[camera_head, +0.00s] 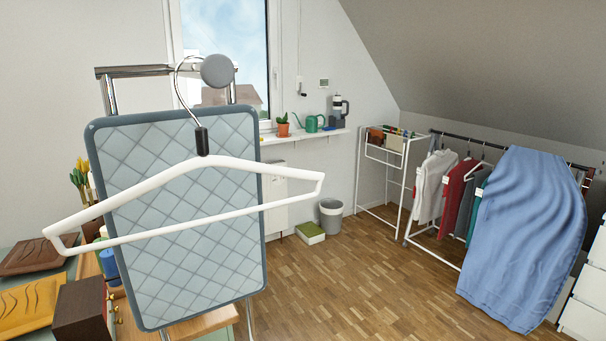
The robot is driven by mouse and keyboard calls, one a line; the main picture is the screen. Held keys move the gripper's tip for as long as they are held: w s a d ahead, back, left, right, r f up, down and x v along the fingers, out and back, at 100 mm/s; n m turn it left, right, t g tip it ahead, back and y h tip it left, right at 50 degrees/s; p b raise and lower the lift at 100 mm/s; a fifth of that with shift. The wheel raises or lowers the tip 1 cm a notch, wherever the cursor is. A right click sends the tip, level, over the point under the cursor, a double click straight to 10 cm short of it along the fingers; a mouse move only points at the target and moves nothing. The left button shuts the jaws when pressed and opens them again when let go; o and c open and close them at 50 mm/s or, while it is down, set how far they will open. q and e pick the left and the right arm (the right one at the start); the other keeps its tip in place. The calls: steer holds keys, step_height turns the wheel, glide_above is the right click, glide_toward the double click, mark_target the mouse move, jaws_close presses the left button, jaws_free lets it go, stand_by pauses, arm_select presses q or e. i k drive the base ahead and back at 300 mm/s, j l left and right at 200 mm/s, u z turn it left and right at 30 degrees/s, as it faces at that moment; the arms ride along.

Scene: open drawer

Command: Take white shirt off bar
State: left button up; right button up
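The white shirt (434,182) hangs at the left end of a dark horizontal bar (452,135) on a clothes rack at the right, across the room. A red shirt (455,192) and darker garments hang close beside it. A blue cloth (525,230) covers much of the rack's right side. Neither of my grippers shows in the head view.
A quilted board (185,270) stands close in front at the left, with an empty white hanger (190,227) before it. A wooden-topped surface with boxes is at the left edge. A bin (331,217) stands by the far wall. The wooden floor (370,285) in the middle is clear.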

mark_target(429, 203)
steer(key=i+l+z, duration=0.8)
steer(key=i+l, duration=0.25)
steer(key=i, duration=0.15)
steer(key=i+l+z, duration=0.1)
steer(key=i, duration=0.3)
steer(key=i+l, duration=0.3)
steer(key=i, duration=0.15)
steer(key=i+j+u, duration=0.1)
steer(key=i+u, duration=0.3)
steer(key=i, duration=0.3)
steer(key=i+l+u, duration=0.15)
steer(key=i+u, duration=0.3)
steer(key=i, duration=0.25)
steer(key=i+u, duration=0.3)
steer(key=i, duration=0.45)
steer(key=i+l+u, duration=0.1)
steer(key=i+u, duration=0.2)
steer(key=i, duration=0.5)
steer(key=i+z, duration=0.45)
steer(key=i+j+z, duration=0.1)
steer(key=i+z, duration=0.15)
steer(key=z, duration=0.15)
steer(key=i+j+z, duration=0.2)
steer(key=z, duration=0.25)
steer(key=i+j+z, duration=0.15)
steer(key=i+z, duration=0.2)
steer(key=i+j+z, duration=0.3)
steer(key=i, duration=0.2)
